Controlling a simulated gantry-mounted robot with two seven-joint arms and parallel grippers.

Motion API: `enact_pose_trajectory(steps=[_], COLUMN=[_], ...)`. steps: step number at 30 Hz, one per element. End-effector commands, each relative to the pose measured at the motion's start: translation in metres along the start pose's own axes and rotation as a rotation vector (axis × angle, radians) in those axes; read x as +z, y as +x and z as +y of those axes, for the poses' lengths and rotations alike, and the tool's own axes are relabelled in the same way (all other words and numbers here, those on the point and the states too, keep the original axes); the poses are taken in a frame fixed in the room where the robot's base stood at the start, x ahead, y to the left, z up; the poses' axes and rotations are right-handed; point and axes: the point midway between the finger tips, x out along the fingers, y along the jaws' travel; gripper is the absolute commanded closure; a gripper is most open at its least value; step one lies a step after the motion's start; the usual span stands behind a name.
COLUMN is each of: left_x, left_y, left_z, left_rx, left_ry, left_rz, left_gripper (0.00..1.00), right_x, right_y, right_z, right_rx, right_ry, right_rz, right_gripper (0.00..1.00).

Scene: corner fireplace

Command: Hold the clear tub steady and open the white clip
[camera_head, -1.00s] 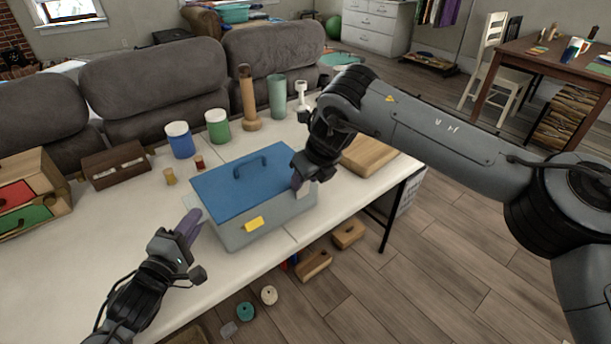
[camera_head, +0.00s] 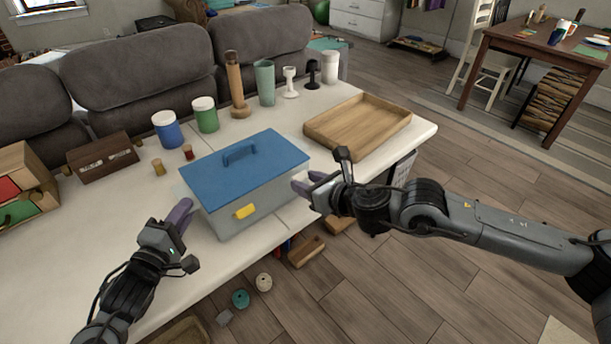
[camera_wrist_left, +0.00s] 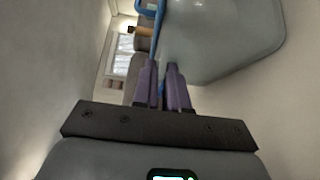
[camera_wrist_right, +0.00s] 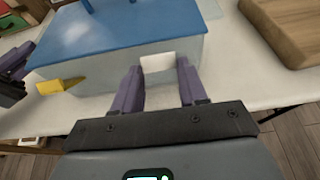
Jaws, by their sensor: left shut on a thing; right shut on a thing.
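The clear tub (camera_head: 245,218) is greyish with a blue lid (camera_head: 243,172) and stands on the table. A yellow clip (camera_head: 246,211) sits on its front. The white clip (camera_wrist_right: 158,62) is on the tub's end in the right wrist view; I cannot make it out in the head view. My right gripper (camera_wrist_right: 158,78) is shut on the white clip, one finger on each side. My left gripper (camera_head: 185,208) is at the tub's left end, shut on the tub; the exact contact is unclear. In the left wrist view its fingers (camera_wrist_left: 161,66) are close together beside the tub wall (camera_wrist_left: 225,40).
A wooden tray (camera_head: 358,128) lies right of the tub. Blue (camera_head: 168,132) and green (camera_head: 205,116) jars and small spools stand behind it. A drawer box (camera_head: 28,185) is at left. The white table's (camera_head: 60,275) front left is clear.

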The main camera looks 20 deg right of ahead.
Motion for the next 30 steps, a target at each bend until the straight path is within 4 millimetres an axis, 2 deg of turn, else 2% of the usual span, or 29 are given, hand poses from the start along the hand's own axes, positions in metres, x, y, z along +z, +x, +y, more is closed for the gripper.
enact_pose_trajectory(steps=[1, 5, 25, 26, 30], left_x=[0.0013, 0.0014, 0.001, 0.0009, 0.0008], left_y=[0.0001, 0.0001, 0.0003, 0.0003, 0.0002], left_z=[0.0006, 0.0006, 0.0001, 0.0001, 0.0], left_rx=[0.002, 0.002, 0.0, 0.0, 0.0], left_ry=[0.0, 0.0, 0.0, 0.0, 0.0], left_rz=[-0.003, -0.003, -0.002, -0.002, -0.001], left_gripper=[1.0, 1.0, 1.0, 1.0, 1.0], right_x=[-0.0073, -0.0095, -0.0104, -0.0104, -0.0099], right_y=[0.0001, -0.0003, -0.0021, -0.0021, -0.0021], right_z=[0.0017, 0.0027, 0.0018, 0.0018, 0.0012], right_rx=[0.005, 0.007, 0.002, 0.002, 0.001], right_ry=[0.001, 0.001, -0.002, -0.002, -0.001], right_rz=[-0.014, -0.068, -0.125, -0.125, -0.126], right_gripper=[0.88, 0.88, 0.88, 0.53, 0.32])
